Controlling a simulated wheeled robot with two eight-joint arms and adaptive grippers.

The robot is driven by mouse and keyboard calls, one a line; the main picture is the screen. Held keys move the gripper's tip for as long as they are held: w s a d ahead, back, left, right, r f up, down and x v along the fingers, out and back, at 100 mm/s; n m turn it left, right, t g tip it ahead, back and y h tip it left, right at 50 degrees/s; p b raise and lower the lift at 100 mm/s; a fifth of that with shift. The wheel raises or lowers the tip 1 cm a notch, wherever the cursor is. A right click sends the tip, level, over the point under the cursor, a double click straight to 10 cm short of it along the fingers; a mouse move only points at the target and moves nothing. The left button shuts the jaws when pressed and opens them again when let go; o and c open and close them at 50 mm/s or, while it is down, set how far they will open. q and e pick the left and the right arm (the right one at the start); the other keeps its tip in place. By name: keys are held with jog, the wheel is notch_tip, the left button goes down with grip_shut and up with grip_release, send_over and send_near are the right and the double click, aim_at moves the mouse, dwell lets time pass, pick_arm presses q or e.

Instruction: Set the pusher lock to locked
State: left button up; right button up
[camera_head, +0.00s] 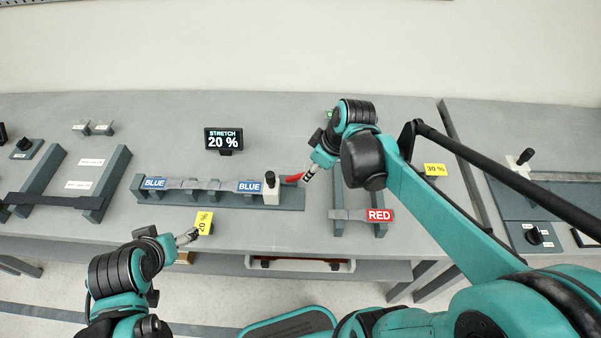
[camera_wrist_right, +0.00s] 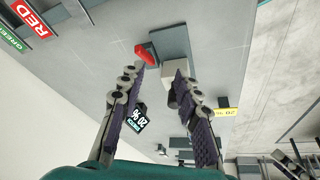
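The pusher is a white block (camera_head: 271,194) with a black knob on top, at the right end of the grey rail (camera_head: 222,198). A red lever (camera_head: 293,178) sticks out from it to the right, raised slightly. In the right wrist view the red lever (camera_wrist_right: 146,53) lies just beyond one fingertip, and the white block (camera_wrist_right: 175,72) shows behind the gap between the fingers. My right gripper (camera_head: 308,174) is open and empty, close to the lever's right end; contact cannot be told. My left gripper (camera_head: 189,237) is near the front table edge; its finger gap is unclear.
A strip with BLUE labels (camera_head: 248,187) lies on the rail. A yellow card (camera_head: 204,223) stands by the left gripper. A screen (camera_head: 223,139) reading "STRETCH 20 %" stands behind. A RED-labelled strip (camera_head: 380,215) rests on a holder at right. A black strip (camera_head: 54,200) spans the left holder.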

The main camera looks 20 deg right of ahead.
aim_at(302, 174)
jog(key=w+f+n, duration=0.2)
jog(key=f, duration=0.1)
jog(key=w+f+n+g+y+b, duration=0.1)
jog(key=w+f+n, duration=0.1)
jog(key=f, duration=0.2)
jog(key=w+a+f+n+y+b, duration=0.1)
jog(key=w+f, duration=0.2)
jog(key=f, duration=0.1)
jog(key=shift+w+f+n+g, duration=0.1)
jog(key=shift+f+n+g, duration=0.15)
jog(key=shift+n+g, duration=0.15)
grip_shut()
